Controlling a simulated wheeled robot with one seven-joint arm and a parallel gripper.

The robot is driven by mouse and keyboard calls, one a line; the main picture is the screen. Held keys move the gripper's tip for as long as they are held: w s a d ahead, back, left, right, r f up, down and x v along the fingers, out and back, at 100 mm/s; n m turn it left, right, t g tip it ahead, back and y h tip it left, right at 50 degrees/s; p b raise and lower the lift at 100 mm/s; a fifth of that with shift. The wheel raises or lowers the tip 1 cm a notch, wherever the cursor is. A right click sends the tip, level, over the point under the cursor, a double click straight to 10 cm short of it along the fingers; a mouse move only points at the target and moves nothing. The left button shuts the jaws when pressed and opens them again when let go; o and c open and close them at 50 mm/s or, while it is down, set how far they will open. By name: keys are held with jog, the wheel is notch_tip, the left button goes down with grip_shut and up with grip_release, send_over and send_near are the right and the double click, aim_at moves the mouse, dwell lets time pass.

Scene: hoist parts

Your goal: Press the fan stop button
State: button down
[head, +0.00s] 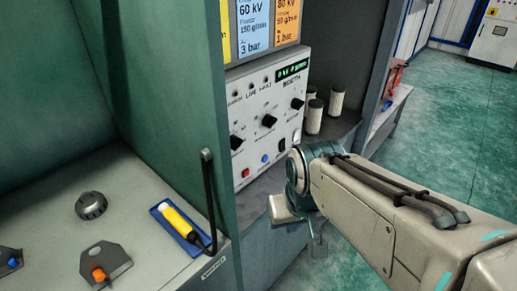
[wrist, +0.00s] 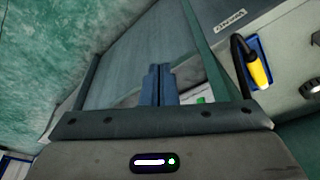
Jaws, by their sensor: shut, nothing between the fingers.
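A white control panel (head: 268,115) with dark knobs and a green display stands in the middle of the head view. A red button (head: 245,173) and a blue button (head: 265,158) sit along its lower edge. Their labels are too small to read, so I cannot tell which one is the fan stop button. My gripper (head: 290,212) hangs below and in front of the panel, apart from the buttons, partly hidden by my own wrist. In the wrist view its fingers (wrist: 158,84) are together and empty. No button is clear in the wrist view.
Left of the panel, a green booth wall with a black handle (head: 208,195) stands beside a bench holding a yellow tool (head: 179,219) in a blue tray. Pale cylinders (head: 314,116) stand on a shelf right of the panel. Green floor (head: 440,120) lies open at the right.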

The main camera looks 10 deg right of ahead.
jog(key=shift+a, duration=0.15)
jog(key=w+a+f+m+t+y+b, duration=0.1)
jog(key=w+a+f+m+y+b, duration=0.1)
jog(key=w+f+m+y, duration=0.3)
jog(key=w+a+f+m+t+b, duration=0.1)
jog(key=w+a+f+m+b, duration=0.15)
jog(key=w, duration=0.35)
jog(key=w+d+f+m+t+b, duration=0.1)
jog(key=w+d+f+m, duration=0.3)
jog(key=w+m, duration=0.1)
jog(key=w+d+f+m+t+h+b, duration=0.1)
jog(key=w+d+f+m+t, duration=0.1)
jog(key=w+d+f+m, duration=0.2)
jog(key=w+m, duration=0.2)
jog(key=shift+w+b, duration=0.3)
